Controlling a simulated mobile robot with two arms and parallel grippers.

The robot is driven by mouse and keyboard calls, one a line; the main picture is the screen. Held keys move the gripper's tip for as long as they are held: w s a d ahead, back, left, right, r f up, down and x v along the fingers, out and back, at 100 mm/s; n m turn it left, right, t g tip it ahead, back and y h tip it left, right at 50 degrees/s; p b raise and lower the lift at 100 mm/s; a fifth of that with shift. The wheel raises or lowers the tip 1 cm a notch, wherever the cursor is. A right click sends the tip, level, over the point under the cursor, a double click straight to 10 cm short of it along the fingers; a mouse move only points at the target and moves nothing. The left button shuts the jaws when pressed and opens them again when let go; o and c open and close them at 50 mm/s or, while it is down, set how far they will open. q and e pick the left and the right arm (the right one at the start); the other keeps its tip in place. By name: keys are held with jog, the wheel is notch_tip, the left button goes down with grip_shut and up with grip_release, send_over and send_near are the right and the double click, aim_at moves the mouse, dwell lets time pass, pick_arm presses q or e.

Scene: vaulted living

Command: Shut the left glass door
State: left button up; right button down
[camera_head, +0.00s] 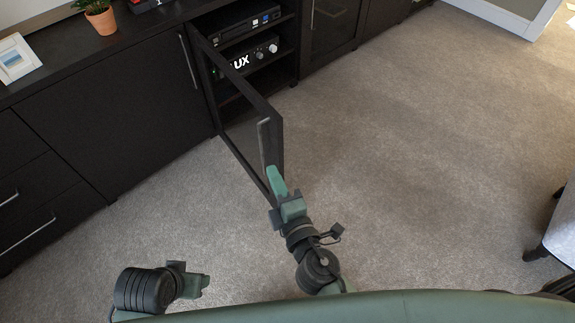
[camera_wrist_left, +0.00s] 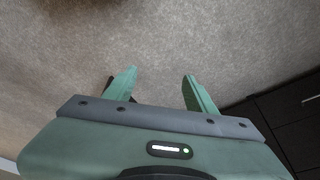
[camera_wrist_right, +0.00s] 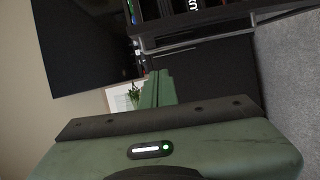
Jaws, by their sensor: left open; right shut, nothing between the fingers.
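The left glass door (camera_head: 236,97) of the dark cabinet stands open in the head view, swung out over the carpet with its hinge side at the left of the opening. Its upright metal handle (camera_head: 265,143) is near the free edge. My right gripper (camera_head: 276,181) is shut and empty, close by the lower end of the handle and the door's free edge; I cannot tell whether it touches. It also shows in the right wrist view (camera_wrist_right: 158,88). My left gripper (camera_head: 205,281) is low over the carpet, away from the door; in the left wrist view (camera_wrist_left: 160,85) it is open and empty.
Drawers and a closed panel (camera_head: 110,115) are to the left. A chair (camera_head: 558,235) is at right. Carpet (camera_head: 410,150) is clear.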

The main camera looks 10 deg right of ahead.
jog(key=r, duration=0.2)
jog(key=p, duration=0.3)
send_near(268, 120)
jog(key=shift+t, duration=0.4)
jog(key=w, duration=0.1)
jog(key=w+a, duration=0.2)
jog(key=w, duration=0.1)
jog(key=shift+w+a+f, duration=0.1)
jog(key=shift+a+f, duration=0.1)
jog(key=shift+f, duration=0.1)
pick_arm(q)
notch_tip(268, 120, down, 8)
jog(key=shift+s+d+f+g, duration=0.15)
jog(key=shift+s+d+g, duration=0.05)
jog(key=shift+g, duration=0.1)
pick_arm(e)
jog(key=shift+w+d, duration=0.3)
jog(key=shift+d, duration=0.2)
jog(key=shift+d+n, duration=0.15)
jog(key=shift+n, duration=0.15)
